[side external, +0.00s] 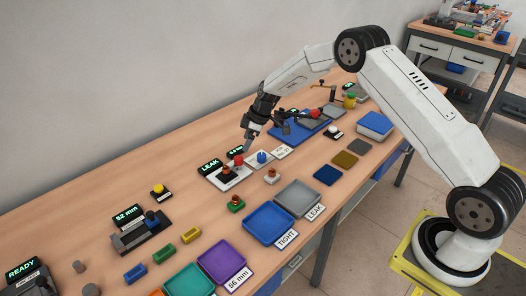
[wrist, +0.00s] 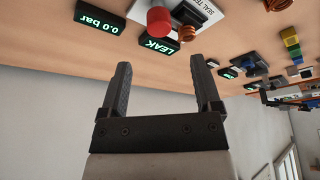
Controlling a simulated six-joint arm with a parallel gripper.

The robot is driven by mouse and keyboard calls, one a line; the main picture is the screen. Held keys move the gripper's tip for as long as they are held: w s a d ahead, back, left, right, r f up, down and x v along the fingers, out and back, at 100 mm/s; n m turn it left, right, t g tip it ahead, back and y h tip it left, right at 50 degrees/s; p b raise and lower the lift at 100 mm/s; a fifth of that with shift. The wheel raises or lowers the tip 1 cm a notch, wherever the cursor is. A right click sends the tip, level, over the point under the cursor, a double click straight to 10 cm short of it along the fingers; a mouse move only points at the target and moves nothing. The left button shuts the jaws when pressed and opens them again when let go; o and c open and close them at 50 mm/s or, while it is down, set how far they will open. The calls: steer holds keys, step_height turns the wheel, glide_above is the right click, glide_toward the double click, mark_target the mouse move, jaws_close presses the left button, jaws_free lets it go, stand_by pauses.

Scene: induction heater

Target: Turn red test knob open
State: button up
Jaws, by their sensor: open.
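The red test knob (side external: 238,159) stands on a pale seal-test plate (side external: 213,180), beside a blue knob (side external: 262,156). It also shows at the top of the wrist view (wrist: 159,20), close to a copper-coloured fitting (wrist: 188,15). My gripper (side external: 247,146) is above the back of the plate, near the red knob. In the wrist view my gripper (wrist: 161,68) has its two dark fingers spread with nothing between them. The red knob lies beyond the fingertips, apart from them. I cannot tell the knob's turned position.
A display reading LEAK (side external: 210,166) and one reading 0.0 bar (wrist: 101,19) stand behind the plate. A blue tray (side external: 252,231), a grey tray (side external: 314,211) and small fittings are in front. A blue board (side external: 290,135) with black fixtures lies to the right.

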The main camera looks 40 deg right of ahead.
mark_target(239, 158)
steer(key=shift+w+f, duration=0.1)
steer(key=shift+f, duration=0.1)
steer(key=shift+x, duration=3.7)
jaws_close()
